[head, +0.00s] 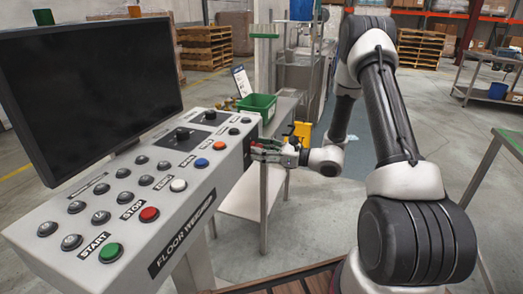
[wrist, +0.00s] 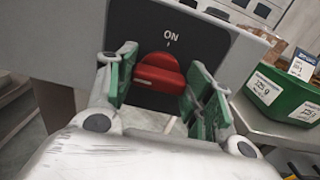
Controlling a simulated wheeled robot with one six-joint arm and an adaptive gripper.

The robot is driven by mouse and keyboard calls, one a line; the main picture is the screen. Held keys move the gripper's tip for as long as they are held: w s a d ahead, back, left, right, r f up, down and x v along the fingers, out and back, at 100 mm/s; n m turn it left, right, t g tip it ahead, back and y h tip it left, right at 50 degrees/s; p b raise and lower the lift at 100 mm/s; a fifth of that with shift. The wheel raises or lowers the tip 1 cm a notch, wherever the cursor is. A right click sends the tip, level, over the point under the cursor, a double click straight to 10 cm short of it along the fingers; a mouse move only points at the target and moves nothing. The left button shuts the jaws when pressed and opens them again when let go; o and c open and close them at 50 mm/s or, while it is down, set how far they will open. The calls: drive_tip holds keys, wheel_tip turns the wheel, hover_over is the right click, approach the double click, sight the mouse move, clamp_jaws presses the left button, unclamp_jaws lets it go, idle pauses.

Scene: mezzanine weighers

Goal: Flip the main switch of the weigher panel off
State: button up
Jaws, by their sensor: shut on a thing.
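The weigher panel (head: 165,205) is a light grey sloped console with buttons, and its right end faces my arm. In the wrist view, its main switch (wrist: 160,72) is a red knob on a dark plate (wrist: 205,42), below the word ON and a small mark. My gripper (wrist: 155,90) has green-padded fingers on either side of the red knob, shut on it. In the head view my gripper (head: 268,150) is at the panel's right end; the switch is mostly hidden there.
A dark monitor (head: 95,85) stands behind the panel. A green bin (head: 258,105) sits on a grey table (head: 245,195) just beyond my gripper; the bin also shows in the wrist view (wrist: 275,98). A yellow object (head: 302,131) is behind the wrist. Pallets (head: 205,45) stand far back.

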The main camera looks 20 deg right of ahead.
drive_tip(key=o, duration=1)
drive_tip(key=shift+d, duration=0.1)
drive_tip(key=v, duration=1.2)
